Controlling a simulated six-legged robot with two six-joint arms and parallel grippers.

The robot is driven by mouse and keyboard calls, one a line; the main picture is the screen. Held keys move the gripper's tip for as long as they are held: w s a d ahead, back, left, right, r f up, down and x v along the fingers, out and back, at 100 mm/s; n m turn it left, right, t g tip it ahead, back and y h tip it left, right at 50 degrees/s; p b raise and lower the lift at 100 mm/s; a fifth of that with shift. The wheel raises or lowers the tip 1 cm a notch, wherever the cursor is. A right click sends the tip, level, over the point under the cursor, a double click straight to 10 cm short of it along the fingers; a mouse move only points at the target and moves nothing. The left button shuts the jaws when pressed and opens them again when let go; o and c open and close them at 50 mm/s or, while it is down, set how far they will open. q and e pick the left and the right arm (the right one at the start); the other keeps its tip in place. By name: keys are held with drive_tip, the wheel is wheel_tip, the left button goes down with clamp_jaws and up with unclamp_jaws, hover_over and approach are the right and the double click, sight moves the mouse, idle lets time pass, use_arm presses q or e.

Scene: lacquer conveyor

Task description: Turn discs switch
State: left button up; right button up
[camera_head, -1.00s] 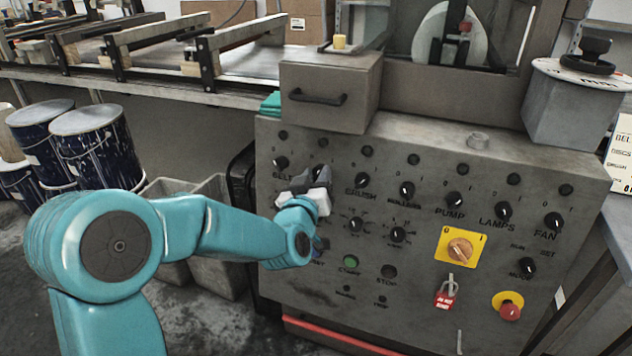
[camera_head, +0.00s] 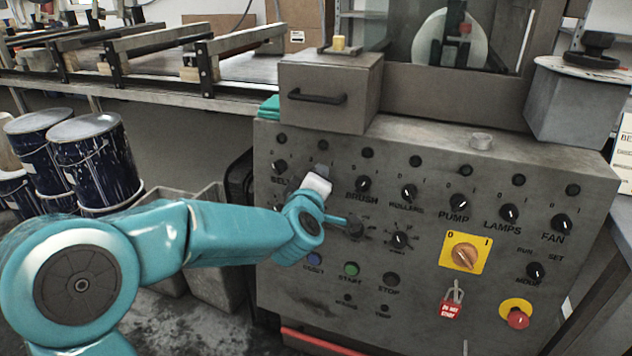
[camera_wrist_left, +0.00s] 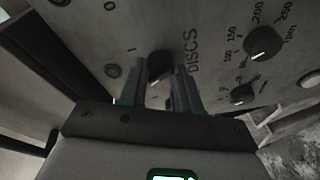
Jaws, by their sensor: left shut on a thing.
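The DISCS switch (camera_wrist_left: 159,67) is a dark round knob on the grey control panel, with its DISCS label beside it in the left wrist view. My left gripper (camera_wrist_left: 160,88) has its two fingers on either side of this knob and is shut on it. In the head view my left gripper (camera_head: 319,178) is against the upper left of the panel, between the BELT switch (camera_head: 280,167) and the BRUSH switch (camera_head: 363,184). There the gripper hides the DISCS switch and its label. I cannot tell which way the knob points. My right gripper is not in view.
Close below are two dials (camera_head: 399,239), a blue button (camera_head: 314,259), a green START button (camera_head: 351,269) and the STOP button (camera_head: 391,279). A yellow-plated main switch (camera_head: 465,254), red padlock (camera_head: 451,306) and red emergency button (camera_head: 517,317) sit to the right. A handled box (camera_head: 330,95) stands above.

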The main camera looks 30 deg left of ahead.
use_arm(q)
drive_tip(key=shift+n, duration=0.4)
drive_tip(key=o, duration=1)
drive_tip(key=shift+o, duration=0.2)
drive_tip(key=p+v, duration=0.4)
drive_tip(key=v, duration=1.2)
drive_tip(key=shift+r, duration=0.2)
drive_tip(key=shift+s+a, duration=0.1)
drive_tip(key=shift+s, duration=0.05)
